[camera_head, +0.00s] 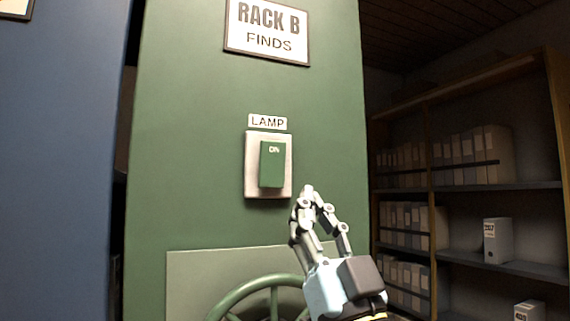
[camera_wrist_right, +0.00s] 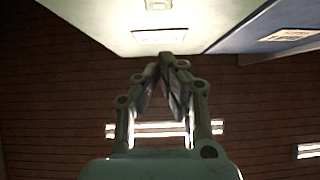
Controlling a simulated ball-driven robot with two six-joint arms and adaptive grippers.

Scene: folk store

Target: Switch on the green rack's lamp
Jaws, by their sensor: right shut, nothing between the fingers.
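The green rack (camera_head: 190,130) stands in the middle of the head view, with a sign reading RACK B FINDS near its top. Its lamp switch is a green rocker (camera_head: 271,170) on a pale plate (camera_head: 248,180), under a LAMP label. ON is written at the rocker's upper part. My right gripper (camera_head: 308,190) is shut and empty, its fingertips just right of the plate's lower right corner. Whether the fingertips touch the rack cannot be told. In the right wrist view the gripper (camera_wrist_right: 167,58) points up towards a pale panel with a sign. My left gripper is not in view.
A green handwheel (camera_head: 240,290) sits on a panel below the switch. A blue rack (camera_head: 55,160) stands at left, past a narrow dark gap. Shelves (camera_head: 500,186) with boxes and files stand at right, in dim light.

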